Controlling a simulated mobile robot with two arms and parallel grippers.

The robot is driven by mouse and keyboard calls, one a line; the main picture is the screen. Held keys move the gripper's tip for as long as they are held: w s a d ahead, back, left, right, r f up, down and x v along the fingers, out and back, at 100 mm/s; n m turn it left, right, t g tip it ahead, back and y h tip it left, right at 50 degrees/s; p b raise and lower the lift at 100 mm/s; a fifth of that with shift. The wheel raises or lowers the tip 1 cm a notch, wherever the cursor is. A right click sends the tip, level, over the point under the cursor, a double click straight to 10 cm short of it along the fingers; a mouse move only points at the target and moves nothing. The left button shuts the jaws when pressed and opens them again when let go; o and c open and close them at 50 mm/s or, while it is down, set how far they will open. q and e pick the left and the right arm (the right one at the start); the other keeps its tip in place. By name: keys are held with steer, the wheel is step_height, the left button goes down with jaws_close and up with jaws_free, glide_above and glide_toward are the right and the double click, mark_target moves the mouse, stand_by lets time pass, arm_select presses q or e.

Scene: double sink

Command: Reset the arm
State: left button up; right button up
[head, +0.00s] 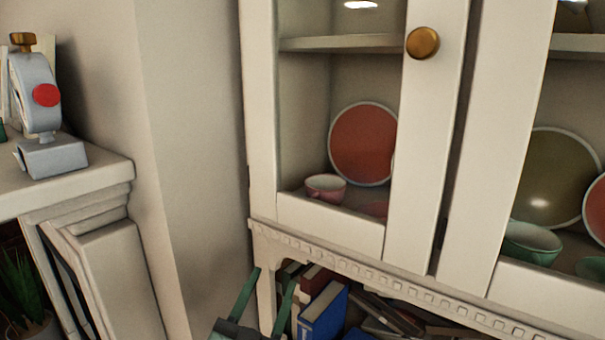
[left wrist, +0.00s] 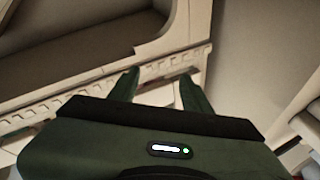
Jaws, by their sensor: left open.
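My left gripper (head: 263,298) shows at the bottom of the head view, in front of the lower left part of the white cabinet (head: 262,110). Its two green fingers are apart and nothing is between them. The left wrist view shows the same gripper (left wrist: 157,88), open and empty, with its dark green body filling the lower part. The cabinet's carved ledge (left wrist: 165,66) shows behind the fingertips there. My right gripper is not in view.
The cabinet's glass doors, one with a brass knob (head: 422,43), show a red plate (head: 362,143) and a pink cup (head: 325,187). Books, one blue (head: 322,312), lie below. At left, a mantel (head: 100,178) holds a grey device (head: 40,95); a plant (head: 22,285) stands below.

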arm_select(q)
steer(key=s+a+f+n+g+y, duration=0.35)
steer(key=a+f+g, duration=0.2)
steer(key=f, duration=0.55)
steer(key=s+a+f+n+g+y, duration=0.2)
steer(key=s+a+f+g+y, duration=0.2)
steer(key=a+f, duration=0.45)
steer(key=s+a+f+g, duration=0.1)
steer(key=s+f+g, duration=0.3)
steer(key=s+f, duration=0.45)
steer(key=s+f+g, duration=0.4)
steer(key=s+f, duration=0.1)
steer(key=s, duration=0.6)
step_height(320, 180, down, 27)
steer(key=s+g, duration=0.1)
steer(key=s, duration=0.1)
steer(key=s+a+f+g, duration=0.1)
steer(key=s+a+f, duration=0.1)
steer(key=s+f, duration=1.1)
steer(key=shift+s+a+f+m+h, duration=0.35)
steer(key=shift+s+a+f+m, duration=0.1)
steer(key=shift+s, duration=0.5)
